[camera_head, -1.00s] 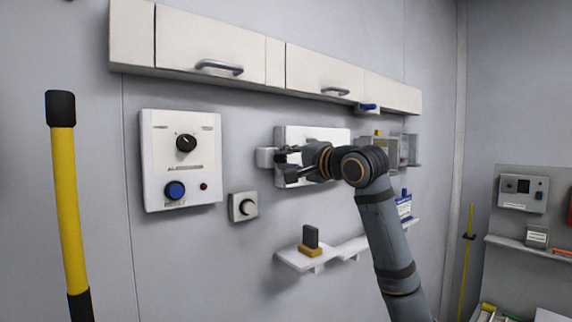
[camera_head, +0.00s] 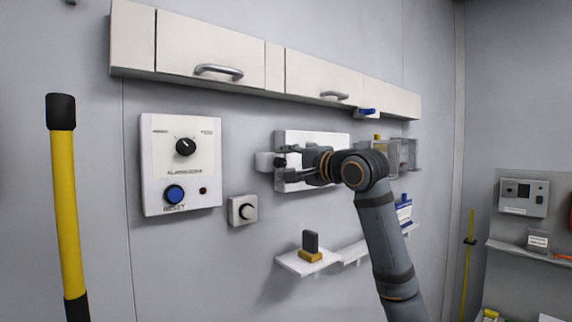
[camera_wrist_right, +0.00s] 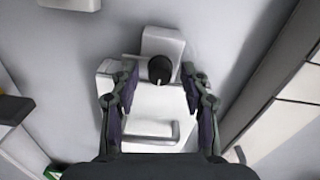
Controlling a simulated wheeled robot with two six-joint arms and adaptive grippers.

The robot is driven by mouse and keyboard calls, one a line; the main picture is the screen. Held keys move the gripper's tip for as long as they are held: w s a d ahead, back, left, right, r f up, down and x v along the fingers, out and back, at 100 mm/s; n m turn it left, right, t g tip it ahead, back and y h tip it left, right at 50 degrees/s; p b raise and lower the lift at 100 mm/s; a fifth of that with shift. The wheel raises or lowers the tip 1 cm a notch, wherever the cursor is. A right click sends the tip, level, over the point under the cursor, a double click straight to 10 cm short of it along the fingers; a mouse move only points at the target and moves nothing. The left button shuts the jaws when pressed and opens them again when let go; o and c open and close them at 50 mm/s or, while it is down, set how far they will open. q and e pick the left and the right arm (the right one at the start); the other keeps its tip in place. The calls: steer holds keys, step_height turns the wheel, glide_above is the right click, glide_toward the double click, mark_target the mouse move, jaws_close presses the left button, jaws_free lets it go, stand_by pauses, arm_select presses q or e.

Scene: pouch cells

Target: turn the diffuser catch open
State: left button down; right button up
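A black knob, which looks like the diffuser catch (camera_head: 279,161), sits at the left end of a white wall unit; it also shows in the right wrist view (camera_wrist_right: 160,69). Behind it is a small pale block (camera_wrist_right: 163,43) at the end of the white panel (camera_wrist_right: 150,128). My right gripper (camera_head: 286,163) is open in front of the knob. In the right wrist view its two fingers (camera_wrist_right: 159,78) stand on either side of the knob, with a visible gap on each side. My left gripper is not in view.
White cabinets (camera_head: 210,50) with bar handles run above. A control panel (camera_head: 180,200) with a dial and a blue button hangs to the left, with a small knob box (camera_head: 242,210) beside it. A shelf (camera_head: 305,265) holds a dark block below. A yellow pole (camera_head: 62,190) stands at far left.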

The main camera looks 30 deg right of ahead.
steer(key=s, duration=0.7)
steer(key=shift+s+d, duration=0.2)
stand_by(0.5)
